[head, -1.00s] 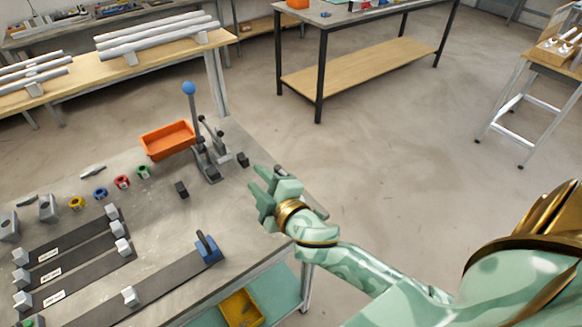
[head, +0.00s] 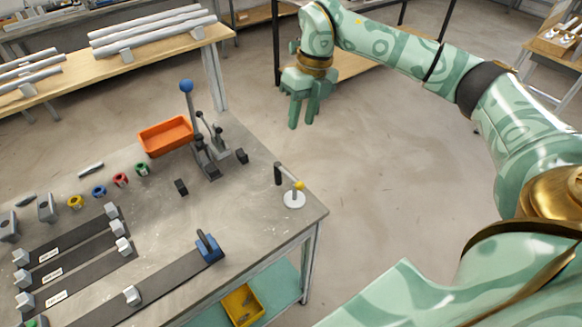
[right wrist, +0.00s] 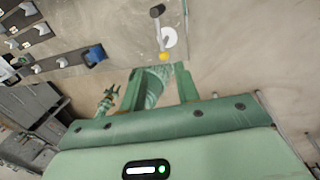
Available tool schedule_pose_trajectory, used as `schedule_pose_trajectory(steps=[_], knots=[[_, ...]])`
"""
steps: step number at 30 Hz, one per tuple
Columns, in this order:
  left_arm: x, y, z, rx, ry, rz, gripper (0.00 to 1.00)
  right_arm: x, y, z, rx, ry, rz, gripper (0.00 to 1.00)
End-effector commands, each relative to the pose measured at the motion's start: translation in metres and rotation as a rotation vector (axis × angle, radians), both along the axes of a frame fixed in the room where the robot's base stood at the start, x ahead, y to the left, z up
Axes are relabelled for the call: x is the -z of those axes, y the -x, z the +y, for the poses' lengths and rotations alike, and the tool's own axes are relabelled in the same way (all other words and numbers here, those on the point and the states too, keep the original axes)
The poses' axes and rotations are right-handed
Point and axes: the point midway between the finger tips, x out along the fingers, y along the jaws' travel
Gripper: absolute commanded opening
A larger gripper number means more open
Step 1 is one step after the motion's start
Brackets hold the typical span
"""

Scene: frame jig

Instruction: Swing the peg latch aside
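The peg latch is at the table's right corner in the head view. It has a white round base (head: 294,199), a yellow knob (head: 299,185) and an arm with a dark grip (head: 278,174) reaching up-left. In the right wrist view its yellow knob (right wrist: 164,56) and dark grip (right wrist: 157,11) show beyond the fingertips. My right gripper (head: 303,118) hangs past the table's far edge, apart from the latch. In the right wrist view its two fingers (right wrist: 158,78) stand apart with nothing held. A small green claw (right wrist: 106,100) there looks like my left gripper; its opening is unclear.
On the table are a lever clamp (head: 207,150) with a blue ball, an orange tray (head: 166,136), coloured rings, and dark strips with white blocks. A blue block (head: 209,248) ends one strip. A yellow bin (head: 242,304) is below. Floor right of the table is clear.

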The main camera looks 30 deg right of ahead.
Motion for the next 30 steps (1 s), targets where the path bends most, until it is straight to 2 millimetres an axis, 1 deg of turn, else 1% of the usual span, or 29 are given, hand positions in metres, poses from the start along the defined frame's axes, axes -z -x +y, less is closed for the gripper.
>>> schedule_pose_trajectory(steps=[2, 5, 8, 15, 18, 21, 24, 27, 30], knots=[[0.001, 0.0, 0.0, 0.0, 0.001, 0.0, 0.36, 0.006, 0.001, -0.001, 0.007, 0.009, 0.007, 0.32], [0.004, 0.0, 0.0, 0.0, 0.001, 0.001, 0.36, 0.022, 0.002, 0.003, 0.004, 0.007, 0.01, 0.32], [0.007, 0.001, 0.0, 0.0, 0.0, 0.002, 0.36, 0.045, 0.002, 0.007, 0.004, 0.006, 0.011, 0.32], [0.013, 0.002, -0.001, 0.0, 0.001, 0.006, 0.36, 0.106, 0.003, 0.02, 0.003, 0.004, 0.01, 0.32], [0.016, 0.003, -0.001, 0.0, 0.002, 0.007, 0.36, 0.127, 0.003, 0.024, 0.002, 0.004, 0.008, 0.32], [0.017, 0.003, -0.001, 0.0, 0.002, 0.008, 0.36, 0.142, 0.003, 0.028, 0.003, 0.002, 0.007, 0.32], [0.018, 0.004, -0.001, 0.0, 0.001, 0.009, 0.36, 0.152, 0.002, 0.03, 0.003, 0.003, 0.006, 0.32], [0.018, 0.004, -0.001, 0.0, 0.001, 0.009, 0.36, 0.158, 0.003, 0.03, 0.003, 0.004, 0.005, 0.32], [0.018, 0.004, -0.001, 0.0, 0.001, 0.009, 0.36, 0.159, 0.003, 0.031, 0.003, 0.004, 0.004, 0.32]])
